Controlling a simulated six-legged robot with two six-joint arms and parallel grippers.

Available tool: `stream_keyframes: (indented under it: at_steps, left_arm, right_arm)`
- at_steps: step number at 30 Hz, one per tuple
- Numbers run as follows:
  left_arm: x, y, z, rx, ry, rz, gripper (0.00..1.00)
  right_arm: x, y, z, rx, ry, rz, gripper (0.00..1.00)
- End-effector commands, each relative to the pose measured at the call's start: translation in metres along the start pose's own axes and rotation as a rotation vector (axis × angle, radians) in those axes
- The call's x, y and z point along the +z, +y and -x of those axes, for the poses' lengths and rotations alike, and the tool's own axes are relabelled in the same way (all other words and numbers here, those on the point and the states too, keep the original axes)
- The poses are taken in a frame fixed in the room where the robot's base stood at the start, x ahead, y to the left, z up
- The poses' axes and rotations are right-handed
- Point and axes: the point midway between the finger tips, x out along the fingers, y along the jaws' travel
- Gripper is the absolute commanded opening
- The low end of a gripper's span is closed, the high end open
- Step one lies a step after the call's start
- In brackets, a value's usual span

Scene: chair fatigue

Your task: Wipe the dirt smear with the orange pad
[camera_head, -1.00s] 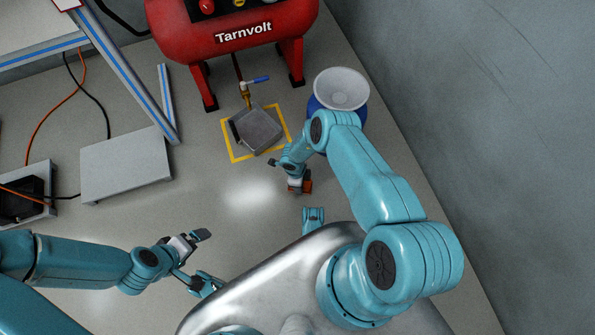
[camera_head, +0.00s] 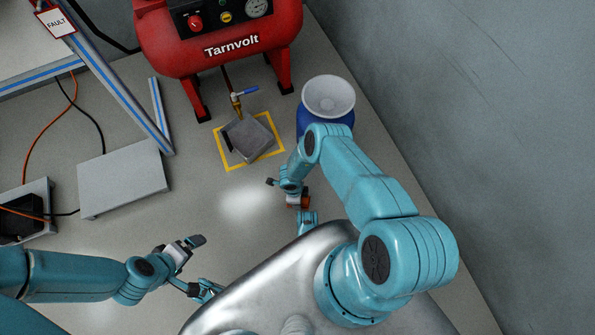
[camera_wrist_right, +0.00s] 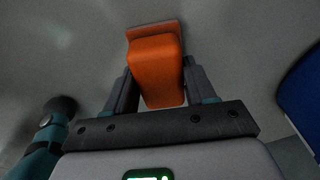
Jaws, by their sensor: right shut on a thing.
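My right gripper (camera_wrist_right: 153,88) is shut on the orange pad (camera_wrist_right: 157,62), which sticks out between the two fingers in the right wrist view. In the head view my right gripper (camera_head: 297,194) is low in front of the blue drum, and a bit of the pad (camera_head: 305,203) shows beside it. I cannot tell whether the pad touches the floor. I cannot make out the dirt smear for certain in either view. My left gripper (camera_head: 190,246) is over the floor at the lower left, seemingly empty; its finger gap is not clear.
A red Tarnvolt compressor (camera_head: 230,45) stands at the back. In front of it a grey block (camera_head: 250,138) sits inside a yellow floor outline (camera_head: 232,164). A blue drum with a white top (camera_head: 328,95) stands near the right wall. A grey box (camera_head: 122,178) is at left; the mid floor is clear.

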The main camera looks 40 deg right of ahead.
Motion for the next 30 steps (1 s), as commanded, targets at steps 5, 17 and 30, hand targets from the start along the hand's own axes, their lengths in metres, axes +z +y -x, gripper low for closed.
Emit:
stream_keyframes:
  at_steps: [5,17,30]
  left_arm:
    - [-0.002,0.003,0.009,0.000,0.000,0.000,1.00]
    - [-0.007,0.015,0.041,0.000,0.000,0.000,1.00]
    - [-0.007,0.016,0.045,0.000,0.000,0.000,1.00]
  right_arm:
    - [-0.001,-0.001,0.012,-0.001,-0.001,0.000,0.14]
    - [-0.006,-0.001,0.057,-0.002,-0.001,0.001,0.14]
    - [-0.007,-0.002,0.063,-0.002,-0.001,0.000,0.14]
